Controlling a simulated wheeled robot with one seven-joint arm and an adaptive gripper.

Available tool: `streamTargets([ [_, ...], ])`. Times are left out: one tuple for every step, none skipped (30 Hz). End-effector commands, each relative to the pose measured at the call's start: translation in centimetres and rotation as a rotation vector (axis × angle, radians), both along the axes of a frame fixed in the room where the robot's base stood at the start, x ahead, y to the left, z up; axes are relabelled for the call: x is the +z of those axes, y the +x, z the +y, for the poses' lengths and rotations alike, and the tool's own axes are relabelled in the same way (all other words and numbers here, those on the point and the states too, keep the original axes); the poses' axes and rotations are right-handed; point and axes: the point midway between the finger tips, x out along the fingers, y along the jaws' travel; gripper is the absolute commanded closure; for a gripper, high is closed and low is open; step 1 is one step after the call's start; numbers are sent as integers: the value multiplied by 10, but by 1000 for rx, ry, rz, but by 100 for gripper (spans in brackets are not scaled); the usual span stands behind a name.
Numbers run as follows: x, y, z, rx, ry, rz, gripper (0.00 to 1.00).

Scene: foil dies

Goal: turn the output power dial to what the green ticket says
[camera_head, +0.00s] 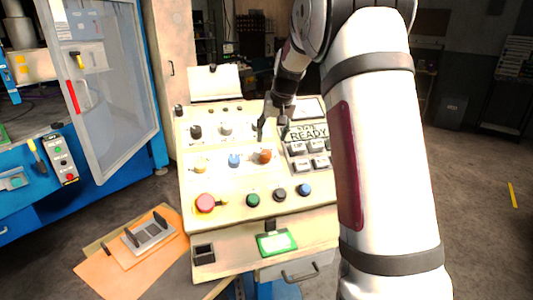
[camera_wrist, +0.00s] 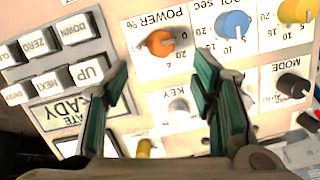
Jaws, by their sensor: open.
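The output power dial is an orange knob (camera_wrist: 160,42) under upside-down "POWER %" lettering in the wrist view. A pale mark on it seems to face the 0 side. In the head view the orange knob (camera_head: 265,156) is at the right of the middle row. My gripper (camera_head: 272,130) is above the panel, just behind that knob. In the wrist view my gripper (camera_wrist: 163,72) is open and empty, with the knob beyond and between its fingertips, apart from them. The green ticket (camera_head: 276,242) is on the console's lower front; its writing is too small to read.
A blue knob (camera_wrist: 233,24) and a yellow knob (camera_wrist: 294,10) are beside the orange one. Push keys (camera_wrist: 86,73) and a READY display (camera_head: 308,132) are on its other side. A red button (camera_head: 206,203) sits lower on the sloping console.

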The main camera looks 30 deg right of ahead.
Motion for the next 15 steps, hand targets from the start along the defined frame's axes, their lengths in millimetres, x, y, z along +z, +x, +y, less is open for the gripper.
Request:
streamTargets([
  [-11, 3, 0, 2, 2, 4, 48],
  [-16, 5, 0, 1, 1, 5, 48],
  [-23, 9, -1, 1, 1, 5, 48],
  [-29, 11, -1, 1, 1, 5, 48],
  [-34, 14, -1, 1, 1, 4, 48],
  [-42, 16, -2, 1, 1, 5, 48],
  [-46, 19, -2, 1, 1, 4, 48],
  [-51, 21, -3, 0, 1, 3, 48],
  [-57, 24, -3, 0, 1, 3, 48],
  [-62, 26, -3, 0, 1, 3, 48],
  [-66, 28, -3, 0, 1, 3, 48],
  [-71, 30, -4, 0, 0, 2, 48],
  [-75, 32, -4, 0, 0, 2, 48],
  [-78, 33, -4, 1, 0, 3, 48],
  [-81, 35, -4, 1, 0, 2, 48],
])
